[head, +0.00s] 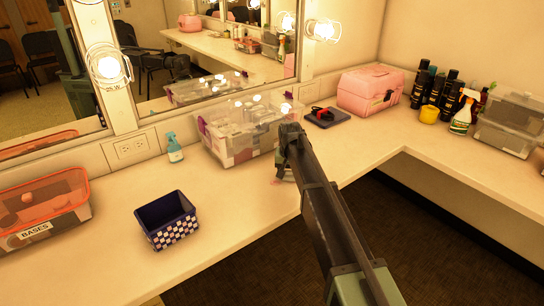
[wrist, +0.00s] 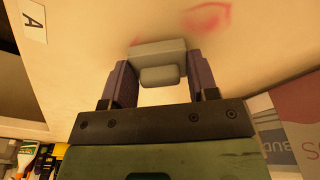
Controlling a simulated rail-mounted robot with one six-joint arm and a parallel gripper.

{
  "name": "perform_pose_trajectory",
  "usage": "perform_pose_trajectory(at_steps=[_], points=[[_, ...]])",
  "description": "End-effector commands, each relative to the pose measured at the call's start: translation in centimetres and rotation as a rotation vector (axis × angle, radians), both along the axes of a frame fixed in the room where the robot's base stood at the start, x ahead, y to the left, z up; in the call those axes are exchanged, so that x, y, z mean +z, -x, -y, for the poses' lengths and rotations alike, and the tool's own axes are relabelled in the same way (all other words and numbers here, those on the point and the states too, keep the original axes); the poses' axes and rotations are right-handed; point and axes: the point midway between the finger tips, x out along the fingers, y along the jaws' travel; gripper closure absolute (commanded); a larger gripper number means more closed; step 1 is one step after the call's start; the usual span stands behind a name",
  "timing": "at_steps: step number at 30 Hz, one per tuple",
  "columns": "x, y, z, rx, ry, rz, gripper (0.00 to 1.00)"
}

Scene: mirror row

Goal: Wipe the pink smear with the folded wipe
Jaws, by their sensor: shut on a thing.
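The pink smear (wrist: 207,17) is a faint reddish curved mark on the pale counter in the wrist view, just beyond my gripper. Part of it seems hidden behind what I hold, with a small pink trace at its left edge. The folded wipe (wrist: 157,50) is a pale grey block held between the two dark fingers of my gripper (wrist: 159,66). In the head view my gripper (head: 284,172) is low over the counter's front part, in front of the clear bin. I cannot tell whether the wipe touches the surface.
A clear bin with purple latches (head: 238,133) stands behind my gripper. A dark tray (head: 327,117) and pink case (head: 370,91) are right. Counter (head: 232,215) is clear beside the basket.

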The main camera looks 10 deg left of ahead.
Motion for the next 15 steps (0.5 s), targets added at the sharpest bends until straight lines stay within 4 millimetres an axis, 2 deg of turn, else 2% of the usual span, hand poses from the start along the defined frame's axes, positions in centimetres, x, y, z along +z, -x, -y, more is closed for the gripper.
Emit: perform_pose_trajectory(at_steps=[10, 15], points=[[0.0, -2.6, -1.6, -0.007, 0.000, 0.000, 0.65], [2.2, -2.4, -1.3, -0.009, 0.000, 0.003, 0.65]])
